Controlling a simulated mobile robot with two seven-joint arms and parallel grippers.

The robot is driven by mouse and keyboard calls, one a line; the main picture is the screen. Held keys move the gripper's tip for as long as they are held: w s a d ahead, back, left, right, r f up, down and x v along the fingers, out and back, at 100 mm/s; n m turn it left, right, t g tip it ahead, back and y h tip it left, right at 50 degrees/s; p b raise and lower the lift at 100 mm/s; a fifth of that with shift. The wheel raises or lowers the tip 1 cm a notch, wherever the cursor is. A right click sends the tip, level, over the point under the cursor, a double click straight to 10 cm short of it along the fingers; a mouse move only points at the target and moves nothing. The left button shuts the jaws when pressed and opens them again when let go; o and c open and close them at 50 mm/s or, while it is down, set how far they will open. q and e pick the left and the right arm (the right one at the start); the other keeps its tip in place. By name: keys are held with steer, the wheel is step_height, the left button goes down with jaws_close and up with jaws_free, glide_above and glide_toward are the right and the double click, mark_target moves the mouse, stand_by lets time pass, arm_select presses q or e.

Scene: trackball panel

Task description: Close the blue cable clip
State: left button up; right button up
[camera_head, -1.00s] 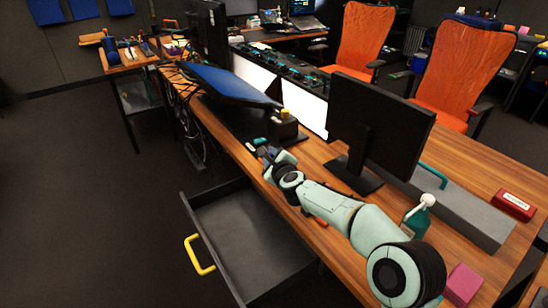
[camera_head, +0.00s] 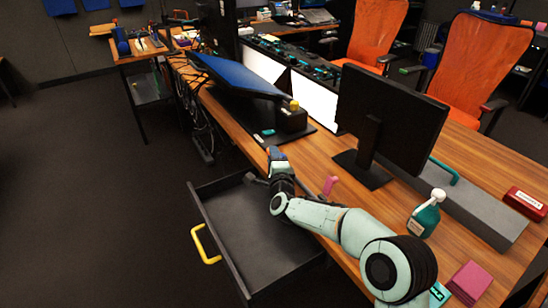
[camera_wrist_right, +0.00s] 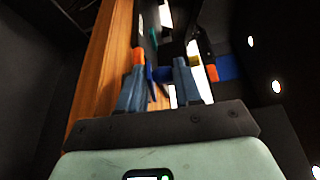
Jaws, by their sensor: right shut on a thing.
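My right gripper (camera_head: 276,153) is at the table's front edge, left of the monitor, and it also shows in the right wrist view (camera_wrist_right: 175,66). Its two blue-grey fingers with orange tips stand a little apart in the wrist view. A small dark-blue piece, seemingly the blue cable clip (camera_wrist_right: 161,74), sits between them, and the fingers are shut on it. I cannot tell whether the clip is open or closed. In the head view the clip cannot be made out apart from the gripper. My left gripper is not in view.
An open dark drawer (camera_head: 262,230) with a yellow handle juts out below the arm. A black monitor (camera_head: 385,115), a pink object (camera_head: 329,185), a spray bottle (camera_head: 425,214) and a blue tilted panel (camera_head: 237,76) are on the wooden table. Cables hang at the table's left end.

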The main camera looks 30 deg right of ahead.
steer(key=shift+d+f, duration=0.1)
steer(key=shift+f, duration=0.15)
